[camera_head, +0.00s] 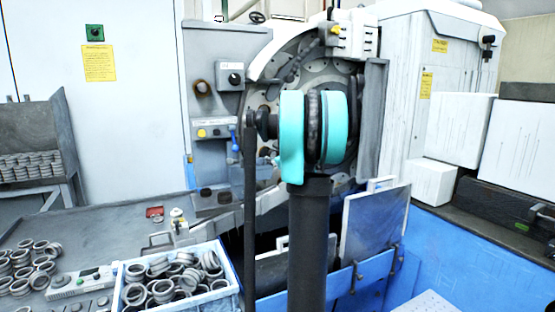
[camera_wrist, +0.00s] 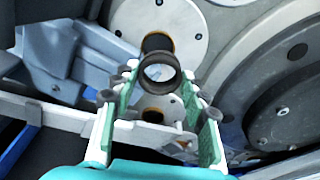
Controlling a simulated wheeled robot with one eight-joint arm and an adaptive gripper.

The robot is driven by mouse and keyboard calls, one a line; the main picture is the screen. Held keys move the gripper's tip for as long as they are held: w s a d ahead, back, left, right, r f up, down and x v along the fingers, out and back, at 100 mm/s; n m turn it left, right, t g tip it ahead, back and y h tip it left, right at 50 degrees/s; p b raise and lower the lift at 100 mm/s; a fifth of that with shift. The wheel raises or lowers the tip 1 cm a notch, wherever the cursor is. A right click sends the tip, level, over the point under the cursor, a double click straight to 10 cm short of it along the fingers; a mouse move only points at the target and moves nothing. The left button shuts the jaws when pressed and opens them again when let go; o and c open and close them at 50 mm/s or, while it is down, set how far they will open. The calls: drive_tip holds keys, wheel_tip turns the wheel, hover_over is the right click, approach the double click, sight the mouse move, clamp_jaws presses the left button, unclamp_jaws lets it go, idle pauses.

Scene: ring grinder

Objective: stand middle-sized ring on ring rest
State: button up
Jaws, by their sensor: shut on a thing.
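A small dark grey ring (camera_wrist: 160,76) sits between the fingertips of my gripper (camera_wrist: 163,86) in the wrist view. My gripper is shut on the ring, with a green-padded finger on each side. The ring's opening faces the camera. Beyond and just above it, a short dark peg (camera_wrist: 157,42) stands out from a pale round plate (camera_wrist: 185,25). I cannot tell whether the ring touches the peg, or which part is the ring rest. In the head view my own turquoise and black arm hides the gripper and the held ring.
The grey grinder (camera_head: 222,145) stands behind my arm. A white-blue crate (camera_head: 232,277) full of rings is at lower left, with loose rings (camera_head: 22,265) beside it. In the wrist view a large grey disc (camera_wrist: 285,100) is close on the right. White boxes (camera_head: 460,130) stand at right.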

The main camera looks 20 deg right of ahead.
drive_tip(key=shift+w+a, duration=0.1)
drive_tip(key=shift+w, duration=3.55)
drive_tip(key=shift+s+f, duration=0.1)
drive_tip(key=shift+f, duration=0.5)
drive_tip(key=shift+c, duration=0.6)
drive_tip(key=o, duration=1)
drive_tip(key=o, duration=0.6)
drive_tip(key=shift+c, duration=0.2)
drive_tip(key=shift+o, duration=0.6)
